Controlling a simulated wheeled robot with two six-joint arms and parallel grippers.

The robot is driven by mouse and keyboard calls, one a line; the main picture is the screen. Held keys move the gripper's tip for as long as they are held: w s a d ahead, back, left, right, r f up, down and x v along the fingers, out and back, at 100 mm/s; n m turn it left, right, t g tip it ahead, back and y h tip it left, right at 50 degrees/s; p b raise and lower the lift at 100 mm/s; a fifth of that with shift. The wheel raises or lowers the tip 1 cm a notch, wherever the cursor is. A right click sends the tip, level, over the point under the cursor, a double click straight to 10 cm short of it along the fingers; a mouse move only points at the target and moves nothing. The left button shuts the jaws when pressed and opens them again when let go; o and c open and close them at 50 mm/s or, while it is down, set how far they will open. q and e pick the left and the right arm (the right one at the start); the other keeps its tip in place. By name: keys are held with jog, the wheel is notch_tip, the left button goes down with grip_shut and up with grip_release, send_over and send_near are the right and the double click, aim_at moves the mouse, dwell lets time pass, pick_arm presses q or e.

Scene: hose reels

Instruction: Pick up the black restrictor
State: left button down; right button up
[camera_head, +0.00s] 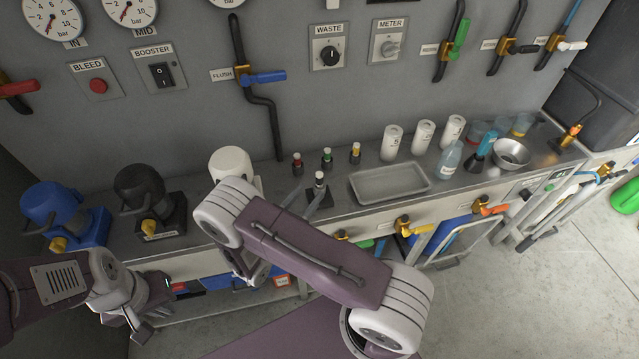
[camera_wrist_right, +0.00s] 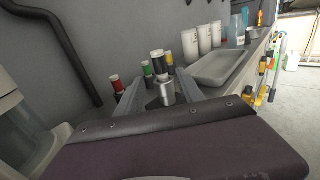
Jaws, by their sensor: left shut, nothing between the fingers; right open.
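The black restrictor (camera_head: 319,183) is a small upright cylinder with a pale top and a dark band, standing on the steel counter in front of a row of similar ones. My right gripper (camera_head: 309,196) is open, its two grey fingers reaching to either side of it. In the right wrist view the black restrictor (camera_wrist_right: 161,68) stands between the finger ends; I cannot tell whether they touch it. My left gripper (camera_head: 145,328) is shut and empty at the lower left, in front of the counter and away from the restrictors.
Red (camera_head: 297,163), green (camera_head: 327,159) and yellow (camera_head: 355,153) restrictors stand just behind. A grey tray (camera_head: 390,193) is to the right, with white canisters (camera_head: 392,143) behind it. A white-topped device (camera_head: 231,163) stands left of my right gripper. A black pipe (camera_head: 268,115) runs down the wall.

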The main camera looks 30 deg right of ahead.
aim_at(318, 183)
jog(key=x, duration=0.6)
jog(key=shift+s+d+r+p, duration=0.1)
jog(key=shift+d+r+p, duration=0.05)
jog(key=shift+r+p, duration=0.15)
grip_shut()
